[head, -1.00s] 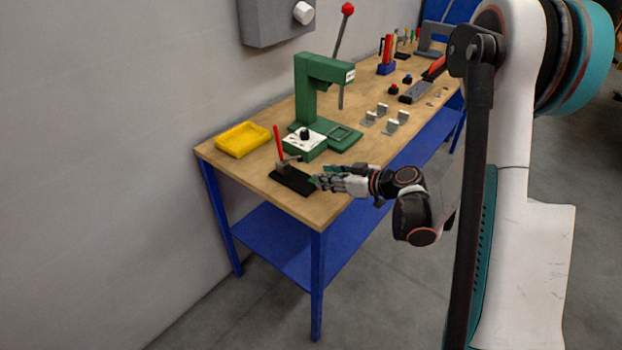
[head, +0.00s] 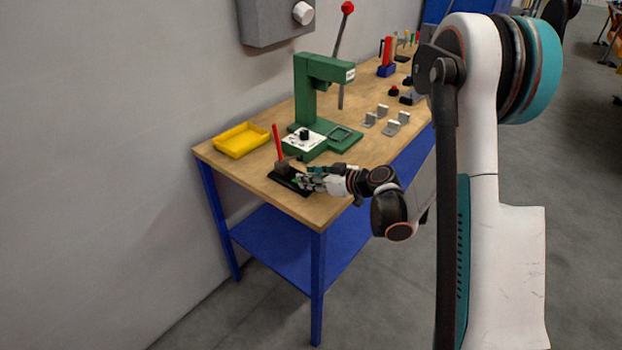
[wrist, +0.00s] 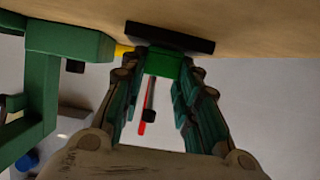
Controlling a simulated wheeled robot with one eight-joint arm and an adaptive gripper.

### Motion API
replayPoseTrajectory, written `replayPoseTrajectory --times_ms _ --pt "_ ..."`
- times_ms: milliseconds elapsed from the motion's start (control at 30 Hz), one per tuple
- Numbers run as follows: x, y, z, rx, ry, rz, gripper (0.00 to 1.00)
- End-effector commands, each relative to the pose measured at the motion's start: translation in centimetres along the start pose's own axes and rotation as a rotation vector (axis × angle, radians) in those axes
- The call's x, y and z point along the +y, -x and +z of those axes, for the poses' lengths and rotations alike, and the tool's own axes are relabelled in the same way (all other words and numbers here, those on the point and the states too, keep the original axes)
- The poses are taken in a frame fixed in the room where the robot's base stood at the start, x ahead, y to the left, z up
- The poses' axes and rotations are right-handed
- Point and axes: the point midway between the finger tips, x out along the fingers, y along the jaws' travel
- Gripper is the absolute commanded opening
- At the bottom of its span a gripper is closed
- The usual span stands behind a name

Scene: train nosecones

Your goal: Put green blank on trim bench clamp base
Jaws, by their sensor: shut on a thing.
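My gripper (head: 305,180) is at the front left end of the bench, low over the trim bench clamp base. It is shut on the green blank (wrist: 163,65), which shows between the two fingers in the wrist view. The black clamp base (wrist: 168,37) lies just past the blank there; I cannot tell whether they touch. In the head view the clamp base (head: 279,177) has an upright red handle (head: 277,142), and the fingers cover its right part. The handle's red part (wrist: 142,128) also shows between the fingers in the wrist view.
A green press (head: 306,85) with a red-knobbed lever stands behind the clamp. A yellow tray (head: 241,140) sits at the left. Several grey brackets (head: 391,128) stand farther right. Bare wood (head: 235,171) lies left of the clamp.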

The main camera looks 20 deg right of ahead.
Motion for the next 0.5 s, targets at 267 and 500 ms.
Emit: replayPoseTrajectory --times_ms 267,500 --pt "0.01 -0.09 0.22 0.000 0.000 0.000 0.49" --pt "0.00 -0.08 0.20 0.000 0.000 0.000 0.49"
